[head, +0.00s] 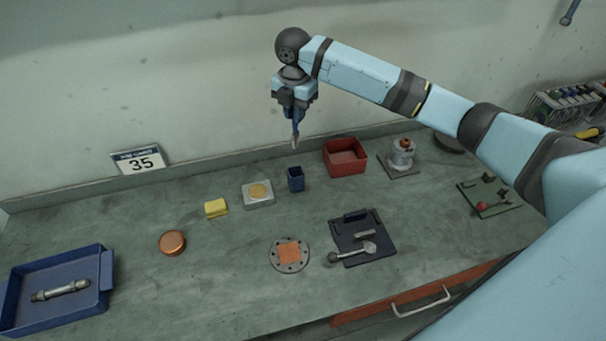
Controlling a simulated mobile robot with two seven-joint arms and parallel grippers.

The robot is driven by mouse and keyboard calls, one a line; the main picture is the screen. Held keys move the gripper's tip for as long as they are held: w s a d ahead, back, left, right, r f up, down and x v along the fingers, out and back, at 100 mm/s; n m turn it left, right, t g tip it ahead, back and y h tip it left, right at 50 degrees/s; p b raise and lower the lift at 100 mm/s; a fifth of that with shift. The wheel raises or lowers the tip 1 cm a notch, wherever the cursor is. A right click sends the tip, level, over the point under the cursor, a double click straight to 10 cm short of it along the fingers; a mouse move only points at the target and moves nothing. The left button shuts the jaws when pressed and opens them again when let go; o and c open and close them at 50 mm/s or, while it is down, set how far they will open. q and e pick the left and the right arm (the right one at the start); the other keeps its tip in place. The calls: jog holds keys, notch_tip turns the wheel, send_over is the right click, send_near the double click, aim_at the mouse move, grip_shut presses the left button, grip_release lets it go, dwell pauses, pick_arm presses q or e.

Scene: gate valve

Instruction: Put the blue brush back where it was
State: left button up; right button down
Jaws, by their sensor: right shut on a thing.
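My right gripper (295,101) hangs from the light-blue arm that reaches in from the right. It is shut on the blue brush (296,130), which points down with its pale bristle end lowest. The brush is in the air over the back of the bench, apart from everything below it. A small dark-blue square cup (296,180) with an open top stands on the bench below the brush. I cannot tell exactly how the brush lines up in depth with the cup. My left gripper is not in view.
A red bin (345,170) stands right of the cup, and a metal block with a yellow disc (258,194) stands left. Around them are a yellow sponge (216,208), a copper-coloured tin (172,242), a round flange (290,268), a dark tray (377,247) and a blue tray (30,312).

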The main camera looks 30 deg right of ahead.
notch_tip(320, 180, down, 19)
jog(key=w+b, duration=0.1)
jog(key=b, duration=0.3)
jog(key=shift+w+d, duration=0.2)
jog(key=shift+d, duration=0.15)
jog(key=c, duration=1.1)
grip_release()
jog(key=shift+r, duration=0.1)
